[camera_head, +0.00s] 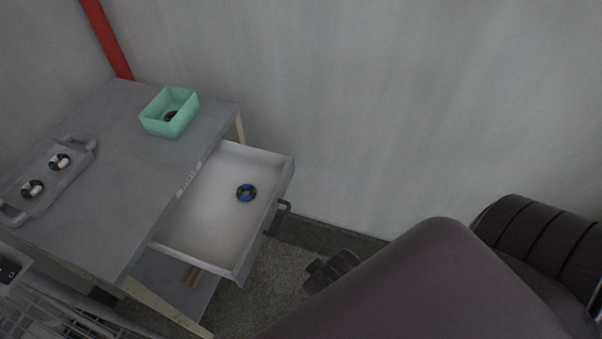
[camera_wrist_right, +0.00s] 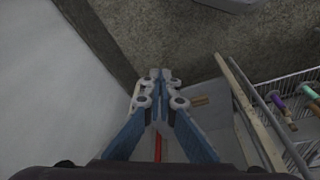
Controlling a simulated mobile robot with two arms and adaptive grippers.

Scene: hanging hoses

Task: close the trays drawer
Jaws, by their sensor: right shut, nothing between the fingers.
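The drawer (camera_head: 215,215) of the grey table stands pulled out, with a white inside and grey walls. A blue and black coiled ring (camera_head: 246,193) lies in it. Its dark handle (camera_head: 279,218) is on the front face, toward the right. My right arm fills the lower right of the head view, and a dark part of it shows beyond the handle, apart from it. In the right wrist view my right gripper (camera_wrist_right: 160,77) has its blue fingers together, with nothing held, above the floor. My left gripper is not in view.
On the tabletop (camera_head: 130,170) are a green box (camera_head: 169,113) with a dark item inside and a grey tray (camera_head: 48,182) with two coiled rings. A wall (camera_head: 400,110) runs close behind. A wire rack (camera_wrist_right: 292,95) stands at right in the wrist view.

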